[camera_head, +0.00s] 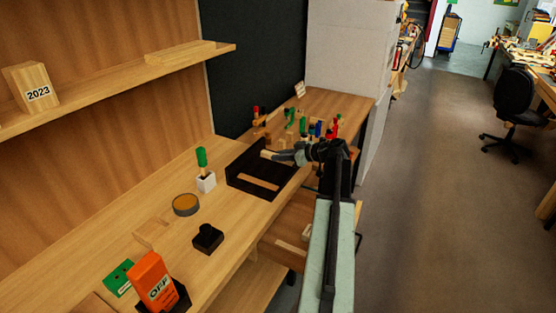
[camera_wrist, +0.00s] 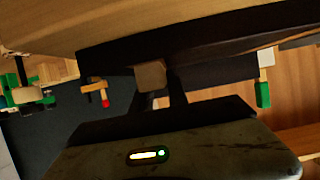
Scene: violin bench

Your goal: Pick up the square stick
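My gripper (camera_head: 276,156) is over the black tray on the bench, with its fingers pointing left. A short pale wooden piece, which looks like the square stick (camera_head: 266,154), sticks out at the fingertips. In the wrist view the square stick (camera_wrist: 150,75) shows a square brown end between the dark fingers of my gripper (camera_wrist: 159,84), which appear shut on it. Its far length is hidden there. A flat wooden strip (camera_head: 259,183) lies in the black tray (camera_head: 236,180) below.
A green-handled tool in a white holder (camera_head: 205,182), a round tin (camera_head: 186,205) and a black block (camera_head: 208,238) stand left of the tray. Several coloured clamps (camera_head: 318,130) stand behind. An open drawer (camera_head: 290,240) is below the bench edge.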

